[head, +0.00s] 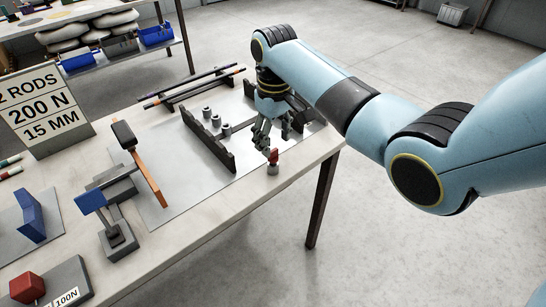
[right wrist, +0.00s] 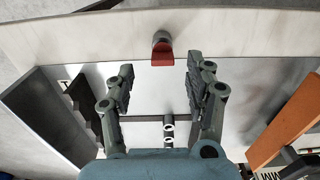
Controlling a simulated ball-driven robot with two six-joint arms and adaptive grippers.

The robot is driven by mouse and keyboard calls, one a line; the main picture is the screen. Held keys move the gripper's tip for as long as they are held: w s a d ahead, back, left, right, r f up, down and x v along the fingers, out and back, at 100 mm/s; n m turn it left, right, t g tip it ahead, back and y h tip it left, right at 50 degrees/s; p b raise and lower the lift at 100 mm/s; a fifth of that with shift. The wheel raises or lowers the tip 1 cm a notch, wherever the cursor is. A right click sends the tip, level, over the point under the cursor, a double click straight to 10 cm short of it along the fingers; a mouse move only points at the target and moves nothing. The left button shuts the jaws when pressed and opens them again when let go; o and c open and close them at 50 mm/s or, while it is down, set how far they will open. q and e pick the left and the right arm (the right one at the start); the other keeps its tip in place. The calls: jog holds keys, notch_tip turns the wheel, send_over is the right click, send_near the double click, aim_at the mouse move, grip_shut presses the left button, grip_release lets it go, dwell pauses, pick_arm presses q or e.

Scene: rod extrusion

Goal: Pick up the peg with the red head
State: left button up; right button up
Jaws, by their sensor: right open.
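The peg with the red head (head: 274,157) stands in a small grey round base near the front right edge of the table. It also shows in the right wrist view (right wrist: 162,56), beyond the fingertips and between their lines. My right gripper (head: 266,143) is open and points down just above and beside the peg. In the right wrist view its two fingers (right wrist: 161,76) are spread apart with nothing between the tips. Whether a finger touches the peg cannot be told. My left gripper is not in view.
A dark fixture wall (head: 208,143) and several grey cylinders (head: 216,121) stand left of the gripper. Dark rods (head: 190,88) lie behind. An orange bar (head: 148,178), a blue block (head: 30,214) and a sign (head: 42,112) stand further left. The table's front edge is close to the peg.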

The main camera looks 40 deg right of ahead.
aim_at(273, 150)
notch_tip(273, 150, down, 4)
jog(key=shift+a+f, duration=0.15)
grip_shut()
dwell(0.3)
